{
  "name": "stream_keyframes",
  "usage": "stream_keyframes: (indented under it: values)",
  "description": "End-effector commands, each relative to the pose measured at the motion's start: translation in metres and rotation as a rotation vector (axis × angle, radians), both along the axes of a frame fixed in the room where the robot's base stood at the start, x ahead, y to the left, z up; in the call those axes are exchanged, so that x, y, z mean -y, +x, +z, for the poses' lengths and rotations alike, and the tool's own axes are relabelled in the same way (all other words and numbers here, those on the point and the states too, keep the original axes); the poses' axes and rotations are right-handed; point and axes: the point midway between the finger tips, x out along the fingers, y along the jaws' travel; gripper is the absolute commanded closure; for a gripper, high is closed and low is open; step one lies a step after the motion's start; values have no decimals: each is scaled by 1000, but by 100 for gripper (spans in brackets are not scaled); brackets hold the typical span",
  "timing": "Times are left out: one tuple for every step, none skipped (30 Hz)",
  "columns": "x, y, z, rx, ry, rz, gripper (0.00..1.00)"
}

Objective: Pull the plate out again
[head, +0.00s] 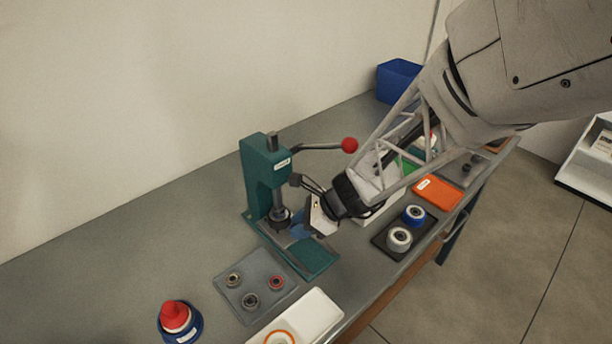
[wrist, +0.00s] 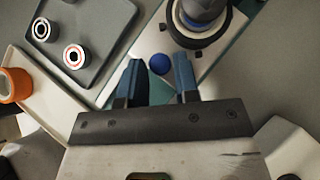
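The green press (head: 262,180) stands on the bench, with a red-knobbed lever (head: 349,145). In the wrist view a pale plate (wrist: 205,66) lies on the press's teal base under the ram (wrist: 203,12). A small blue ball knob (wrist: 160,64) sits at the plate's near part. My gripper (wrist: 160,72) is open, with blue fingers on either side of the knob and gaps on both sides. In the head view my gripper (head: 302,231) is at the front of the press, and it hides most of the plate.
A grey tray (head: 235,271) with several small rings lies left of the press base. A white tray (head: 312,318) with an orange ring is at the front edge. A dark tray (head: 392,245) with two rollers and an orange tray (head: 438,192) are to the right.

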Motion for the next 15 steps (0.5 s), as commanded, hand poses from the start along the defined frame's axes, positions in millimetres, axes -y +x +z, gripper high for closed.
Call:
stream_keyframes:
  values:
    - [0,0,0,0,0,0,79]
    - [0,0,0,0,0,0,83]
    - [0,0,0,0,0,0,89]
    - [0,0,0,0,0,0,94]
    - [0,0,0,0,0,0,99]
    - [0,0,0,0,0,0,100]
    - [0,0,0,0,0,0,100]
    - [0,0,0,0,0,0,100]
    - [0,0,0,0,0,0,100]
    - [0,0,0,0,0,0,100]
    - [0,0,0,0,0,0,100]
    - [1,-1,0,0,0,0,100]
    - [1,-1,0,0,0,0,100]
    - [2,-2,0,1,0,-1,100]
    - [4,-4,1,1,0,-1,100]
